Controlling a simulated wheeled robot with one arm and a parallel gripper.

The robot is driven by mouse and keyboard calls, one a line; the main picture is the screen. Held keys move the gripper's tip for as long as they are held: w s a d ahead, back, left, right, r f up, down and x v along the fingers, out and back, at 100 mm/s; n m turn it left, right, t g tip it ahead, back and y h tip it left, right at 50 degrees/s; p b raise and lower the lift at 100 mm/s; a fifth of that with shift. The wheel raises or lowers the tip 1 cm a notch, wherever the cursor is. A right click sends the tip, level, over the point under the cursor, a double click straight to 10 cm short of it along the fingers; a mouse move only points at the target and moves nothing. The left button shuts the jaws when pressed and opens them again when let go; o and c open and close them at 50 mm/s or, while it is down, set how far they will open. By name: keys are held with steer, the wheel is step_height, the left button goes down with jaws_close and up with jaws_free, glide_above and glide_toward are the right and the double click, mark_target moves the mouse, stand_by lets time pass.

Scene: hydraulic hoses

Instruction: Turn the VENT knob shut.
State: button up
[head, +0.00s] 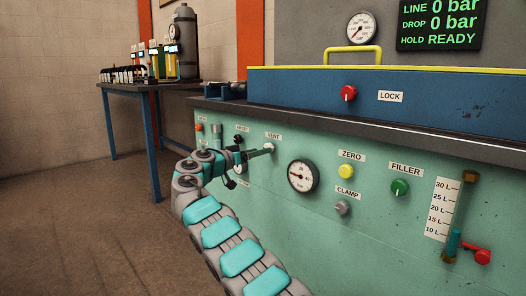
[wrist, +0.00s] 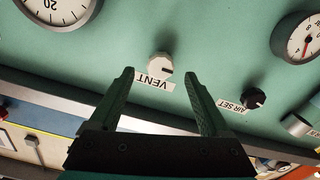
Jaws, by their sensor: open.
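The VENT knob (wrist: 159,65) is a small pale round knob with a dark mark on its right side in the wrist view. It sits on the green panel beside its VENT label (wrist: 154,82), which appears upside down there. My gripper (wrist: 158,76) is open, with one dark finger on each side of the knob's line. The fingers look apart from the knob, but the depth gap is hard to judge. In the head view my gripper (head: 262,152) reaches to the panel just below the VENT label (head: 273,135), and the knob is partly hidden by the fingers.
A black AIR SET knob (wrist: 254,98) is close to the right finger in the wrist view. Gauges sit at both upper corners there. In the head view a gauge (head: 303,177), the yellow ZERO button (head: 346,171) and the CLAMP knob (head: 342,208) lie to the right. A dark ledge (head: 370,128) overhangs the panel.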

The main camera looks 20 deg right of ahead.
steer(key=x, duration=0.3)
steer(key=shift+d, duration=0.1)
jaws_close()
stand_by(0.7)
